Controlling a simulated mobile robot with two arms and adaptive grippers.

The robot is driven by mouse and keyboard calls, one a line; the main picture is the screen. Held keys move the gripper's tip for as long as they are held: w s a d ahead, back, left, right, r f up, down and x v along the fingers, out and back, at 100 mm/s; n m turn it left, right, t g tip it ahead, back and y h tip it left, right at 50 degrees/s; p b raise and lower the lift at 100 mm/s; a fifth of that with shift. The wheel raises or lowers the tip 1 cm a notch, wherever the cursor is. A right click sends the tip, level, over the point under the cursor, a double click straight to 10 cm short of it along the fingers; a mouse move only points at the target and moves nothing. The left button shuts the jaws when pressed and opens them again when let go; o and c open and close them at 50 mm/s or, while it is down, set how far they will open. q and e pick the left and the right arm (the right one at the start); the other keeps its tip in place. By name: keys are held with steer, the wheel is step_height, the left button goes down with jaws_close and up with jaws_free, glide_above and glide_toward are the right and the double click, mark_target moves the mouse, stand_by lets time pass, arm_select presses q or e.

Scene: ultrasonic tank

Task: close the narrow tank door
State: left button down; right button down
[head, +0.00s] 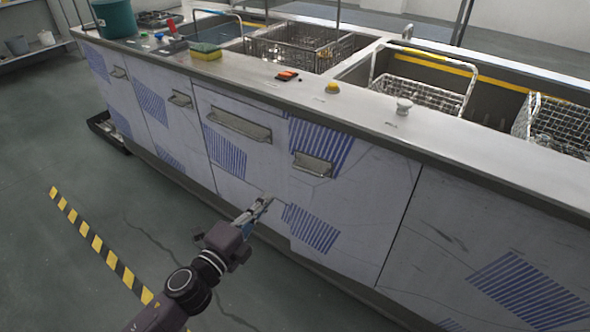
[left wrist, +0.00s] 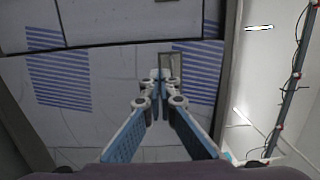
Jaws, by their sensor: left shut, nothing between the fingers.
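The tank's front (head: 330,225) is a row of white panels with blue striped patches. I cannot tell for sure which panel is the narrow door. The panel in front of my left gripper (head: 264,201) has a wide metal handle (head: 240,123); the panel to its right has a smaller handle (head: 313,165). None of the panels clearly stands open in the head view. My left gripper is shut and empty, its fingertips low near the panel front; I cannot tell whether they touch. In the left wrist view the closed fingertips (left wrist: 158,76) point toward the striped panels. My right gripper is not in view.
Black and yellow tape (head: 97,243) marks the floor. The floor in front of the tank is mostly clear.

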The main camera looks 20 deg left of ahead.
arm_select(q)
glide_toward(291, 170)
steer(key=w+d+r, duration=0.3)
steer(key=w, duration=0.2)
steer(key=shift+w+d+f, duration=0.1)
steer(key=shift+w+d, duration=0.1)
steer(key=shift+w, duration=0.5)
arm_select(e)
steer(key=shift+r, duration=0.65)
